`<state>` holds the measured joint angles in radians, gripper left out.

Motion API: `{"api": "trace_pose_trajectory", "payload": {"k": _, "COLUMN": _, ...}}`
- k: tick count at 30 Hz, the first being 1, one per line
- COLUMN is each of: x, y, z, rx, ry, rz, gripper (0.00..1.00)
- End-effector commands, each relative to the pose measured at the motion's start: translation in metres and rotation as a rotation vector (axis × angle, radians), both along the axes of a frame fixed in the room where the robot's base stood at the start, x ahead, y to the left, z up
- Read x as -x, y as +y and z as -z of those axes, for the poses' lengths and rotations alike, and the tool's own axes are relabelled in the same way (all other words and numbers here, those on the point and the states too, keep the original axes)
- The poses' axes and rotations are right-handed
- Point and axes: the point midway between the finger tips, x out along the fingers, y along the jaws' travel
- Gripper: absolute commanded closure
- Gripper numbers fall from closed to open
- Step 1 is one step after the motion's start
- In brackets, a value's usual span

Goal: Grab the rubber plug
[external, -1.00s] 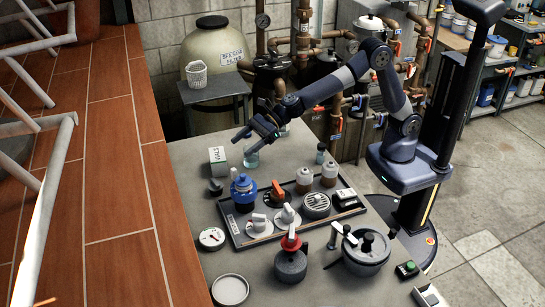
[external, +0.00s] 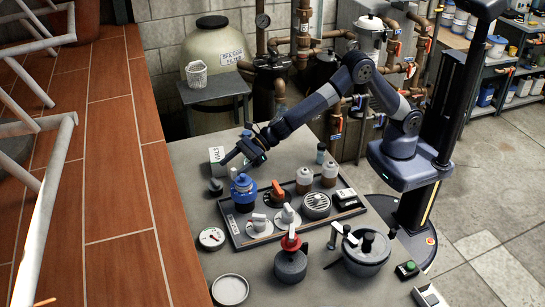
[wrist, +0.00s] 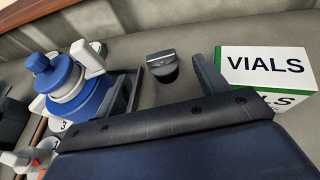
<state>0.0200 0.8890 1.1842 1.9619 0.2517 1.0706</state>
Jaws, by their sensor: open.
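The rubber plug (external: 215,187) is a small dark piece standing on the grey table, left of the tray and in front of the vials box. In the wrist view the plug (wrist: 162,68) is dark with a lighter grey top, near the middle, beyond my gripper. My gripper (external: 236,158) is open and empty, above the table beside the vials box, up and to the right of the plug and apart from it.
The white-and-green vials box (external: 217,158) stands close behind the plug; it also shows in the wrist view (wrist: 262,66). A blue valve unit (external: 243,192) stands right of the plug in the tray (external: 237,232) with several parts. A round gauge (external: 211,238) lies nearer the front.

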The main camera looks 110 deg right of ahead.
Motion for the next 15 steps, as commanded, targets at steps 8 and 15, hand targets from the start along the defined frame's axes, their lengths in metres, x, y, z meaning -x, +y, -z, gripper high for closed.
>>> {"api": "trace_pose_trajectory", "payload": {"k": 8, "x": -0.014, "y": 0.004, "z": 0.008, "rx": 0.001, "ry": 0.001, "rz": 0.000, "gripper": 0.31}}
{"api": "trace_pose_trajectory", "payload": {"k": 15, "x": -0.038, "y": 0.009, "z": 0.019, "rx": 0.000, "ry": 0.001, "rz": 0.000, "gripper": 0.31}}
